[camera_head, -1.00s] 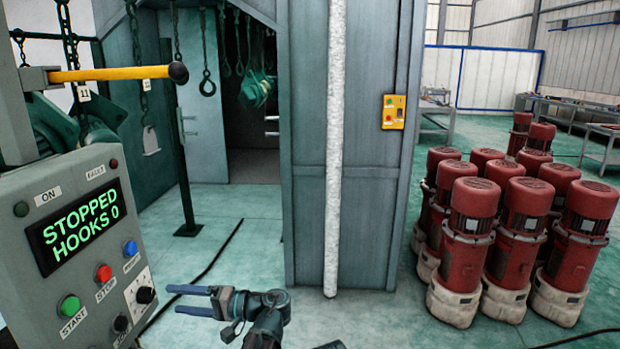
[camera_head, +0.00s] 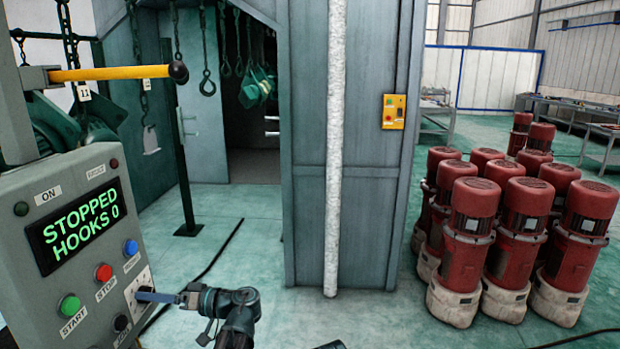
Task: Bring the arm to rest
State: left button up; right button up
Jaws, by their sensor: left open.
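My left gripper (camera_head: 142,295) is low in the head view, left of the middle, with its blue fingers pointing left. They overlap the rotary knob plate on the grey control box (camera_head: 40,290). I cannot tell whether they touch the knob. The two fingers are nearly in line from this side, so the gap between them hardly shows, but the gripper is open. No held object shows in it. The box's display (camera_head: 75,226) reads "STOPPED HOOKS 0". My right gripper is not in view.
Green, red and blue buttons sit on the box. A yellow bar (camera_head: 110,74) with a dark ball end sticks out above it. Green parts (camera_head: 256,88) hang on hooks in the booth. Several red motors (camera_head: 528,205) stand at right. Floor between box and booth is mostly clear.

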pick_arm(q)
jog(key=n, duration=0.7)
dwell(0.3)
